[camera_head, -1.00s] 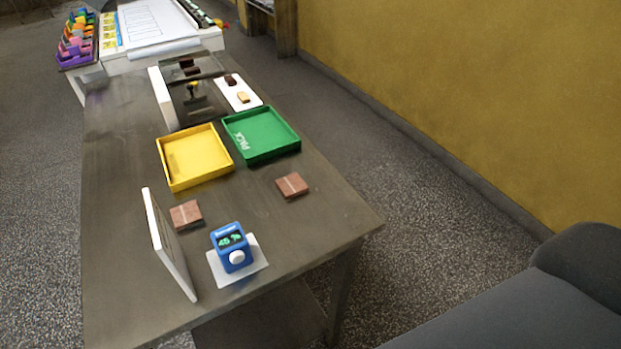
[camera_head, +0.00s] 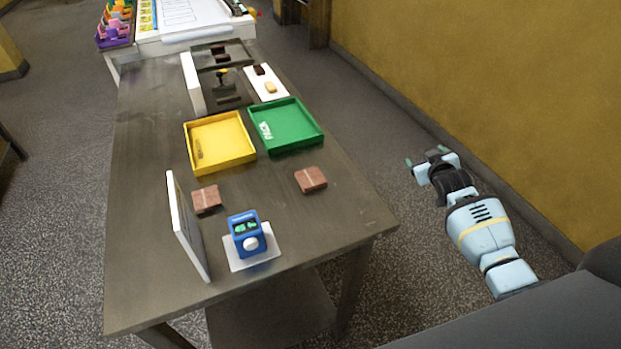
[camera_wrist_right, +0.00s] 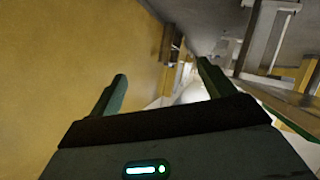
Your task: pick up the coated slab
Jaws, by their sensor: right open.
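Small dark brown slabs lie at the far end of the table; I cannot tell for certain which is the coated slab. One dark slab (camera_head: 259,69) is on a white board (camera_head: 262,95), beside a pale slab (camera_head: 271,87). Other dark pieces (camera_head: 219,53) sit on the dark rack left of the board. My right gripper (camera_head: 427,156) is open and empty, out over the floor right of the table, well apart from the slabs. In the right wrist view its two fingers (camera_wrist_right: 161,80) are spread with nothing between them. My left gripper is out of view.
A yellow tray (camera_head: 220,165) and a green tray (camera_head: 287,148) stand mid-table. Two reddish-brown blocks (camera_head: 311,179) (camera_head: 206,199), a blue device (camera_head: 245,235) and an upright white panel (camera_head: 187,229) are nearer. A yellow wall (camera_head: 480,80) bounds the right side.

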